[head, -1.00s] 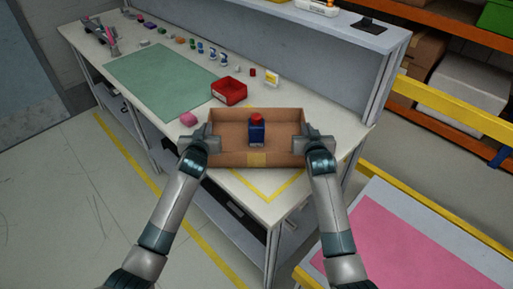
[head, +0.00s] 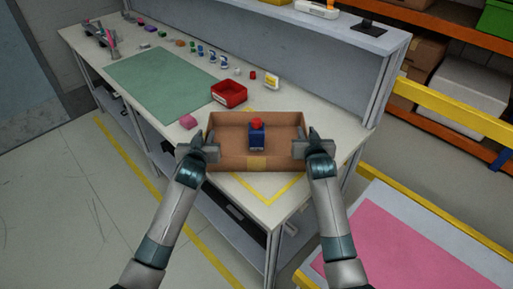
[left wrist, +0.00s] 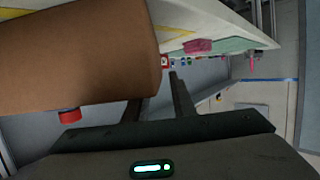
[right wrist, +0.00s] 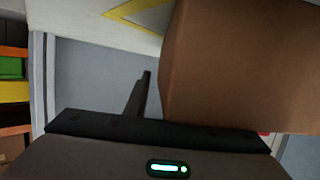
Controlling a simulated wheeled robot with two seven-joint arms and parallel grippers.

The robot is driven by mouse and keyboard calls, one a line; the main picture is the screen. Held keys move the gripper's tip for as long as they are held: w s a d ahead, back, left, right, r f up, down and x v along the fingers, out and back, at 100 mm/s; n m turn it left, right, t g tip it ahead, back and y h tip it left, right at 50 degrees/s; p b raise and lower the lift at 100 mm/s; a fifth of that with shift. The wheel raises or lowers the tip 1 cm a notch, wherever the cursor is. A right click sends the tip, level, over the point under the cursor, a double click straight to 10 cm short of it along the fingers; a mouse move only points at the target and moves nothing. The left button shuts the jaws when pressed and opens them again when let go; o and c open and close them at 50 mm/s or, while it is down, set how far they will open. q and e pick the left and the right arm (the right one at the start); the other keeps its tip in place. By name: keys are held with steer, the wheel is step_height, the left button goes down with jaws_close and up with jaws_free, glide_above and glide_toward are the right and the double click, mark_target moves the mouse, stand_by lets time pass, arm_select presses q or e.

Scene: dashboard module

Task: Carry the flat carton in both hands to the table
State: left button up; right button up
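My left gripper (head: 212,149) is at the carton's left end. In the left wrist view its two fingers (left wrist: 157,100) stand apart, one partly hidden by the carton (left wrist: 80,60). My right gripper (head: 300,148) is at the right end. In the right wrist view one finger (right wrist: 140,97) shows clear of the carton wall (right wrist: 235,70); the other is hidden.
A red bin (head: 229,93) and a pink block (head: 189,121) lie behind the carton, with a green mat (head: 160,82) further left. A raised grey panel (head: 310,62) backs the table. A pink-topped surface (head: 400,240) stands at the lower right.

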arm_select(q)
steer(key=v, duration=0.9)
steer(key=shift+s, duration=0.2)
arm_select(e)
steer(key=v, duration=1.2)
stand_by(0.6)
